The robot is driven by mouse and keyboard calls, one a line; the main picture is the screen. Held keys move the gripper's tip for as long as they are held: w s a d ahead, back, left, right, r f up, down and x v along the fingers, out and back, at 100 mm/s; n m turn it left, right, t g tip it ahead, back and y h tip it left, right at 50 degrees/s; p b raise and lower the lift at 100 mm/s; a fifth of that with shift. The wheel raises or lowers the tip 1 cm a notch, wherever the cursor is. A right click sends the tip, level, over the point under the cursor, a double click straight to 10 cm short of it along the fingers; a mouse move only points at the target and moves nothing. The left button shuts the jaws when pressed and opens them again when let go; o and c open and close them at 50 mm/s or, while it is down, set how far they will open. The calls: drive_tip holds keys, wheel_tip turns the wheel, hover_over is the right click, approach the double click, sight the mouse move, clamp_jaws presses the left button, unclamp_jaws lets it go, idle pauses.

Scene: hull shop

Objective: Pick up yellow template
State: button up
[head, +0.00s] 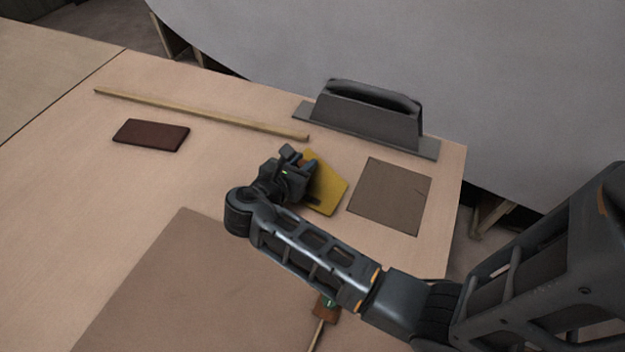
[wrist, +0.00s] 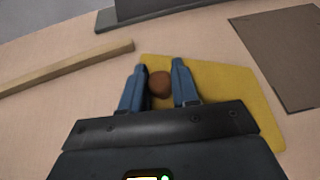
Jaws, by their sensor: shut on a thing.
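The yellow template (head: 328,187) is a flat angular plate near the right part of the table, partly hidden by my gripper (head: 299,160) in the head view. In the wrist view the yellow template (wrist: 232,90) lies under and around the fingers. A round brown knob (wrist: 159,84) on it sits between the two fingertips of my gripper (wrist: 158,80). My gripper is shut on this knob. I cannot tell whether the plate touches the table or is slightly raised.
A grey long-handled block tool (head: 368,118) stands behind the template. A brown square sheet (head: 390,196) lies to its right. A wooden strip (head: 200,112) and a dark red block (head: 151,135) lie to the left. A large brown board (head: 190,285) lies in front.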

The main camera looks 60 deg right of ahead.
clamp_jaws()
